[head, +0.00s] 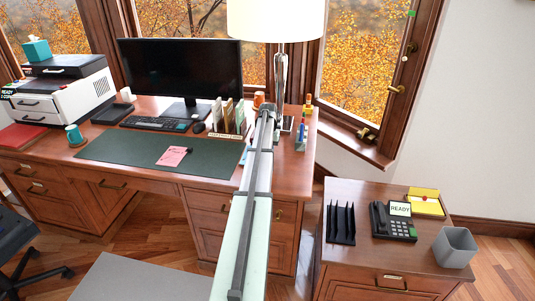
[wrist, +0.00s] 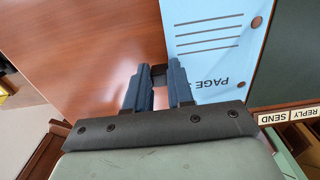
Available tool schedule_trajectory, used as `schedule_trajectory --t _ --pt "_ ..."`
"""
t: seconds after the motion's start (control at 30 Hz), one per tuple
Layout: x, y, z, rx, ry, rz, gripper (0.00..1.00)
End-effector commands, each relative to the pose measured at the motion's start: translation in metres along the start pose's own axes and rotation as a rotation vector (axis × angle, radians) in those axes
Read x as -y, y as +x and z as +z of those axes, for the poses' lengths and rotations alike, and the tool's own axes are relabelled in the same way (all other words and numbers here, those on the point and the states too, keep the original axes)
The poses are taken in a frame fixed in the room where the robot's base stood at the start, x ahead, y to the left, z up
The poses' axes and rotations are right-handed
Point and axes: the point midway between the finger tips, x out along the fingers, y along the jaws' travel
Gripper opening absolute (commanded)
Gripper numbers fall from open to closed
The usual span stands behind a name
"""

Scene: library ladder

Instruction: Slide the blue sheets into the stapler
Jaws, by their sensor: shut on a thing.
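The blue sheets (wrist: 212,45) lie to the right of my gripper in the wrist view, with printed lines, holes and upside-down text reading PAGE. In the head view only a small blue bit (head: 243,157) shows beside my arm. My gripper (wrist: 160,80) is shut on the sheets' left edge; its right finger overlaps them. A small dark piece shows between the fingertips; I cannot tell whether it is part of the gripper or of a stapler. I cannot make out the stapler in either view. In the head view my arm hides much of the desk's right end.
The green desk mat (head: 120,150) bears a pink note (head: 172,156). A file sorter (head: 228,118), lamp (head: 281,75) and monitor (head: 181,70) stand behind. Bare wood lies left of the sheets in the wrist view. A side cabinet holds a phone (head: 395,222) and a grey bin (head: 454,247).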

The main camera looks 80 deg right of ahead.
Motion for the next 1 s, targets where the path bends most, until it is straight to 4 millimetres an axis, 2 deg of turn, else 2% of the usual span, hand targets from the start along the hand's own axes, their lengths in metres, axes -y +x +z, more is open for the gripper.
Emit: schedule_trajectory --t 1.0 --pt "0.0 0.0 -0.047 0.0 0.0 0.0 0.0"
